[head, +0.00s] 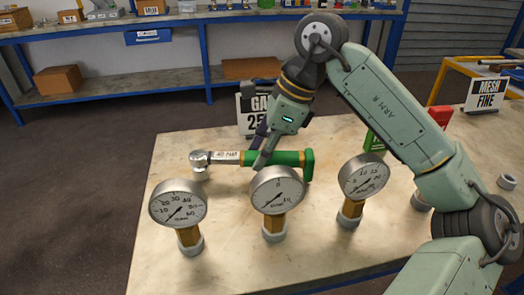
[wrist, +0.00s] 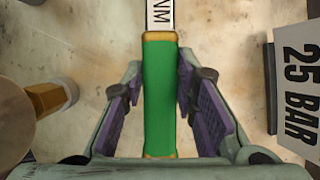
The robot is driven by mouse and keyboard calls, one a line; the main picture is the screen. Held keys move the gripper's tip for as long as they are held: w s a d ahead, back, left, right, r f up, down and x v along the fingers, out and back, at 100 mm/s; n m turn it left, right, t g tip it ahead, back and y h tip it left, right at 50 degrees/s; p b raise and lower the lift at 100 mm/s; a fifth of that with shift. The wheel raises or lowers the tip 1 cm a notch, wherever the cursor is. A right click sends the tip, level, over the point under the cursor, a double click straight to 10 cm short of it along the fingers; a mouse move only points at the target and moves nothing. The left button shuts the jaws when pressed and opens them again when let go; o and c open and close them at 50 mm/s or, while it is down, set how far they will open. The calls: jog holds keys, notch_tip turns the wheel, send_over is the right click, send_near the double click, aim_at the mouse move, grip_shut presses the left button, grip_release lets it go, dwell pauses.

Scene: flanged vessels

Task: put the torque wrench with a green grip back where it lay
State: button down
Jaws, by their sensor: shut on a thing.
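The torque wrench with a green grip (head: 230,158) lies crosswise behind the gauges in the head view, its metal head to the left and its green grip to the right. My gripper (head: 265,158) reaches down onto the green grip and is shut on it. In the wrist view the green grip (wrist: 160,95) runs between the two purple-padded fingers of my gripper (wrist: 160,85), with the pale labelled shaft above it. A gauge partly hides the grip in the head view. I cannot tell whether the wrench touches the table.
Three dial gauges, left (head: 178,205), middle (head: 277,190) and right (head: 362,177), stand upright on the table (head: 310,255) in front of the wrench. A "25 BAR" sign (wrist: 296,90) stands close behind. A "MESH FINE" sign (head: 486,92) is at the far right.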

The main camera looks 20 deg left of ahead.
jog(key=shift+f+b, duration=0.45)
jog(key=c, duration=1.2)
grip_release()
jog(key=v, duration=1.2)
